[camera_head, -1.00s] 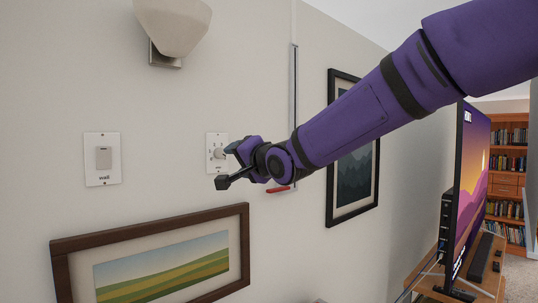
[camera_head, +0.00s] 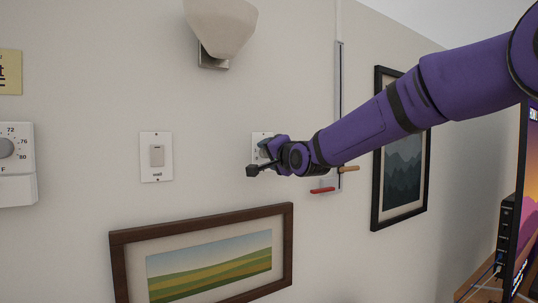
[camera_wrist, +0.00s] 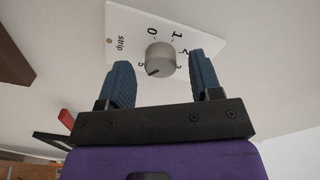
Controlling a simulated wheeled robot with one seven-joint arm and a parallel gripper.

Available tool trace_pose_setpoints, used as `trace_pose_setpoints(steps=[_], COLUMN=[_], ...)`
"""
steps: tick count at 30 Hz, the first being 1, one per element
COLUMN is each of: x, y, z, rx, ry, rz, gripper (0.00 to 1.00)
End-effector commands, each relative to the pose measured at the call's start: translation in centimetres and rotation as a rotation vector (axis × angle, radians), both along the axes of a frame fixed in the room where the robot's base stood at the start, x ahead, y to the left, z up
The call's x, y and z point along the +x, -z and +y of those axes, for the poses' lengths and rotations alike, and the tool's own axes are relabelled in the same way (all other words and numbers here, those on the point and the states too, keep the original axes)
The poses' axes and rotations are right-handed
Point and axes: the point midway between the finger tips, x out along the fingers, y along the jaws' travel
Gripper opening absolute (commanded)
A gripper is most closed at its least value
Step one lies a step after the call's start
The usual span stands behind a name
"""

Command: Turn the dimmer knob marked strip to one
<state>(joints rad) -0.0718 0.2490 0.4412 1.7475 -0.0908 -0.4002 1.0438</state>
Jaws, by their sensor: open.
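The strip dimmer knob (camera_wrist: 160,56) is a grey round knob on a white plate (camera_wrist: 118,22) marked "strip", with numbers around it. In the wrist view, its dark pointer line aims to the lower left, away from the 0 and 1 marks; the exact number it meets is unclear. My gripper (camera_wrist: 160,66) is open, with one blue finger on each side of the knob and gaps showing. Whether the tips reach the knob's depth is hard to tell. In the head view my gripper (camera_head: 258,159) covers most of the plate (camera_head: 256,139) and hides the knob.
A wall switch (camera_head: 156,156) is left of the dimmer, and a thermostat (camera_head: 15,160) farther left. A framed landscape (camera_head: 120,262) hangs below, a lamp (camera_head: 222,28) above.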

Motion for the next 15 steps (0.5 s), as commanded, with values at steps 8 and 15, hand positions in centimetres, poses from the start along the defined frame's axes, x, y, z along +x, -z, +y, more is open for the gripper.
trace_pose_setpoints(steps=[8, 15], x=[0.58, 0.57], y=[-0.02, -0.01], z=[0.36, 0.33], rx=[-0.001, -0.001], ry=[0.000, 0.000], rz=[-0.001, -0.001], gripper=[0.59, 0.33])
